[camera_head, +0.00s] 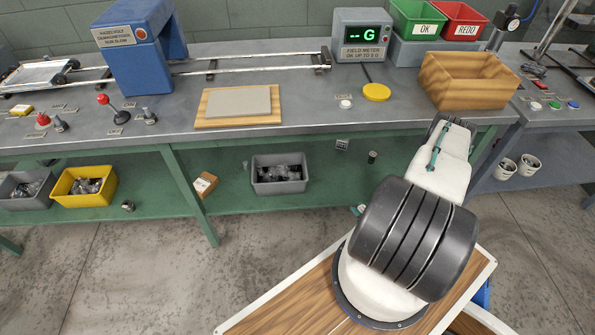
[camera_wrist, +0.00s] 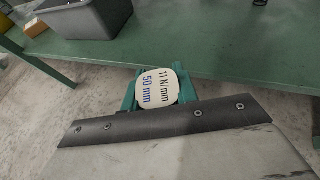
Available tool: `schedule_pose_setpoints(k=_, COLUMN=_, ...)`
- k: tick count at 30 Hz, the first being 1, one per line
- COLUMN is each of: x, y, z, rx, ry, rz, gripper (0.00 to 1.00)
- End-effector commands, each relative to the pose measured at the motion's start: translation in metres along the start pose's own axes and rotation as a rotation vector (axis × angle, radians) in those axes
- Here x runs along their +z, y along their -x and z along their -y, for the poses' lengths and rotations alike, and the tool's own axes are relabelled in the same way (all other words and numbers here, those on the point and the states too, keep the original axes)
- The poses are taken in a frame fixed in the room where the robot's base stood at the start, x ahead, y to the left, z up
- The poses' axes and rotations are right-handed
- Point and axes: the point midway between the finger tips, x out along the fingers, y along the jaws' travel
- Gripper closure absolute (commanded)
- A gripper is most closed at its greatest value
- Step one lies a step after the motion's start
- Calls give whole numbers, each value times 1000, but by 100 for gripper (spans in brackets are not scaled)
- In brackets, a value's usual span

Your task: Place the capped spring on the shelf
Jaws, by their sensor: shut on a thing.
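The capped spring (camera_wrist: 157,86) shows in the wrist view as a pale rounded cap marked "11 N/mm" and "50 mm". The coil under the cap is hidden. My gripper (camera_wrist: 158,94) is shut on it, with a teal finger on each side. The green shelf (camera_wrist: 245,52) lies beyond the held spring in the wrist view. In the head view the shelf (camera_head: 325,180) runs under the workbench. There my arm hides most of the gripper, and the spring cannot be made out clearly. I cannot tell the gap between spring and shelf.
A grey bin (camera_head: 258,184) of dark parts stands on the shelf and shows at the wrist view's top left (camera_wrist: 85,18). A small brown box (camera_head: 204,184) sits left of it. Yellow bin (camera_head: 70,198) is farther left. A green table leg (camera_head: 190,195) stands in front.

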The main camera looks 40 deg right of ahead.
Motion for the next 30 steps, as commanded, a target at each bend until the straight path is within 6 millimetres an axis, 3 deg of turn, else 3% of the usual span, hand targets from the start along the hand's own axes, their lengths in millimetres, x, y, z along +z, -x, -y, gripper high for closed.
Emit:
schedule_pose_setpoints(k=5, x=6, y=-18, z=5, rx=-5, ry=0, rz=1, gripper=92)
schedule_pose_setpoints(k=18, x=38, y=-123, z=6, rx=-5, ry=0, rz=2, gripper=92)
schedule_pose_setpoints(k=27, x=47, y=-152, z=5, rx=-5, ry=0, rz=2, gripper=92)
schedule_pose_setpoints(k=30, x=29, y=-158, z=4, rx=-7, ry=-3, rz=-2, gripper=92)
